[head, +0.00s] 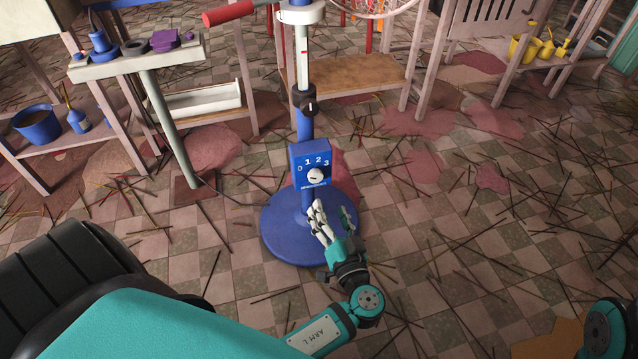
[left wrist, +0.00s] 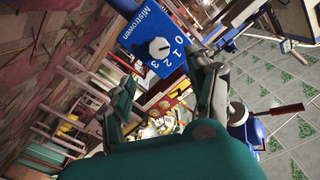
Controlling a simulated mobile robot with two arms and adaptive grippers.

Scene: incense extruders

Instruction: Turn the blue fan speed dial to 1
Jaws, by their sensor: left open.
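The fan speed dial is a white round knob (head: 315,175) on a blue control box (head: 298,156) marked 0, 1, 2, 3, on the fan's post. The knob also shows in the left wrist view (left wrist: 159,47), with the numbers beside it. I cannot tell for sure which number it points at. My left gripper (head: 332,211) is just below the box, over the round blue fan base (head: 283,225). It is open and empty, apart from the knob. In the left wrist view its fingers (left wrist: 166,82) spread below the knob. My right gripper is not in view.
A narrow side table (head: 140,63) with blue and purple parts stands at the left. A blue pot (head: 37,124) is on a low shelf. Yellow cans (head: 524,47) stand at the back right. Thin sticks litter the checkered floor (head: 440,225), which has open room at the right.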

